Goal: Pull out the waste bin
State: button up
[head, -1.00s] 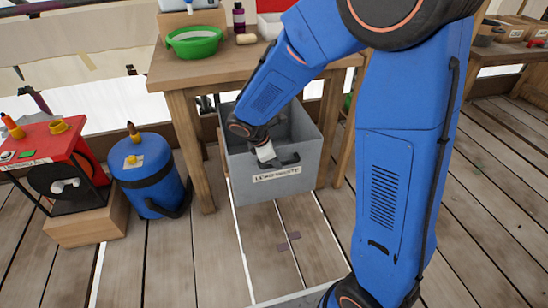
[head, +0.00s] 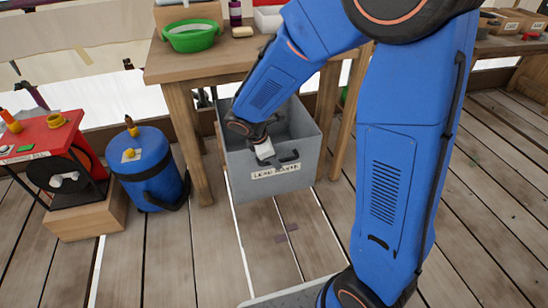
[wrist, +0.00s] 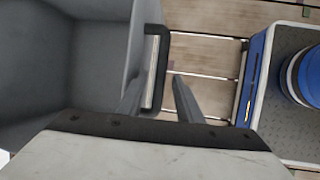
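The waste bin (head: 237,178) is a grey, open-topped box with a label and a dark handle on its front. It sticks out from under the wooden table in the head view. My gripper (head: 266,154) is at the handle on the bin's front. The grey bin (wrist: 95,45) fills the upper left there. The exact contact at the fingertips is hard to see.
The wooden table (head: 163,70) stands over the bin, with a green bowl (head: 192,40) on it. A blue canister (head: 150,180) and a red machine (head: 45,140) on a wooden box stand at left. The plank floor before the bin is clear.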

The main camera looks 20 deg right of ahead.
jog(key=shift+r, duration=0.1)
jog(key=v, duration=1.7)
jog(key=shift+r, duration=0.15)
jog(key=s+d+r+m+t+y, duration=0.1)
jog(key=s+d+m+y, duration=0.1)
jog(key=s+d+m, duration=0.6)
jog(key=s+d+r+m+t+y, duration=0.1)
jog(key=s+d+m+y, duration=0.1)
jog(key=s+d+m, duration=0.6)
jog(key=shift+s+r+m+t+y, duration=0.3)
jog(key=shift+s+m, duration=0.5)
jog(key=shift+s, duration=2.45)
